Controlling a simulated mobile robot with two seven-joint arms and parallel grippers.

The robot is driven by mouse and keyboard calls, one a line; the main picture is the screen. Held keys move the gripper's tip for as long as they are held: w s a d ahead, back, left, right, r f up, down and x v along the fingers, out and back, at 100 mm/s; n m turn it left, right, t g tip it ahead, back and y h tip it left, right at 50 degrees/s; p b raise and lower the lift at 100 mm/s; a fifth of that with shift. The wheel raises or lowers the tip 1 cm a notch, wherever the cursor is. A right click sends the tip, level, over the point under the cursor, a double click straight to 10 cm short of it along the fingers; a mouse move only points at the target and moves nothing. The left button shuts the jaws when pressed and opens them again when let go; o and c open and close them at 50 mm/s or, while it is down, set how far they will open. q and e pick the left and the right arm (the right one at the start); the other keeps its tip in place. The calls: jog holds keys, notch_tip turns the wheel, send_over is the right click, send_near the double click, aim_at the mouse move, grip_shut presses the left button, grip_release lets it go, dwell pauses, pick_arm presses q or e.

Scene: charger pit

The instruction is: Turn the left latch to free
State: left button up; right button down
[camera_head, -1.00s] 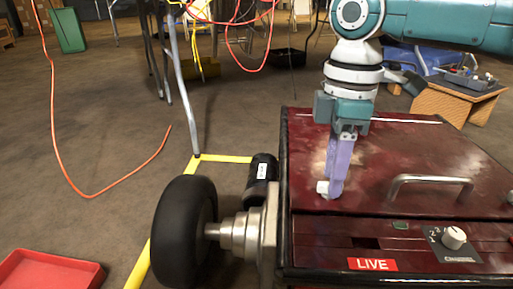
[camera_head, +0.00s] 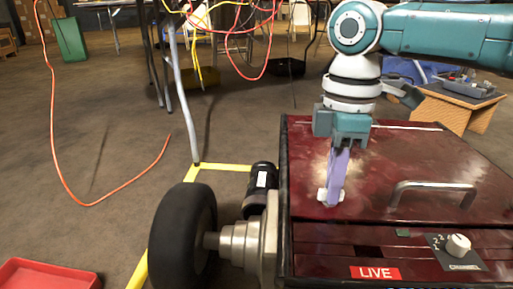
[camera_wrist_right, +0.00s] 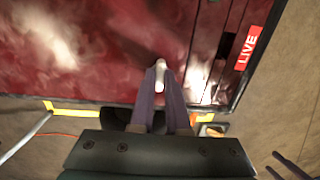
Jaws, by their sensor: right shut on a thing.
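The left latch (camera_head: 322,195) is a small pale piece on the left part of the dark red lid (camera_head: 420,152). My right gripper (camera_head: 333,196) points down onto it, its purple fingers shut on the latch. In the right wrist view the latch (camera_wrist_right: 160,74) shows as a pale upright bar between the fingertips (camera_wrist_right: 160,90). The fingers hide part of it, and I cannot tell its exact turn angle. My left gripper is not in view.
A metal handle (camera_head: 432,186) stands up from the lid at right. A knob (camera_head: 458,244) and a red LIVE label (camera_head: 375,272) are on the front strip. A black wheel (camera_head: 184,238) is at left. A red tray (camera_head: 45,274) lies on the floor.

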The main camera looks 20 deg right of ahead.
jog(key=shift+r+p, duration=0.15)
jog(key=shift+p, duration=0.55)
jog(key=m+p, duration=0.2)
jog(key=p, duration=0.1)
jog(key=m+p, duration=0.1)
jog(key=p, duration=0.2)
jog(key=shift+s+r+m, duration=0.1)
jog(key=shift+r+m, duration=0.1)
jog(key=shift+m, duration=0.2)
jog(key=shift+a+f+m+p, duration=0.1)
jog(key=shift+f+m+p, duration=0.05)
jog(key=shift+m+p, duration=0.7)
jog(key=m+p, duration=0.1)
jog(key=m, duration=0.2)
jog(key=shift+f, duration=0.1)
jog(key=m+p, duration=0.1)
jog(key=m, duration=0.2)
jog(key=shift+m, duration=0.25)
jog(key=m+p, duration=0.1)
jog(key=m, duration=0.3)
jog(key=shift+f, duration=0.1)
jog(key=shift+m, duration=0.9)
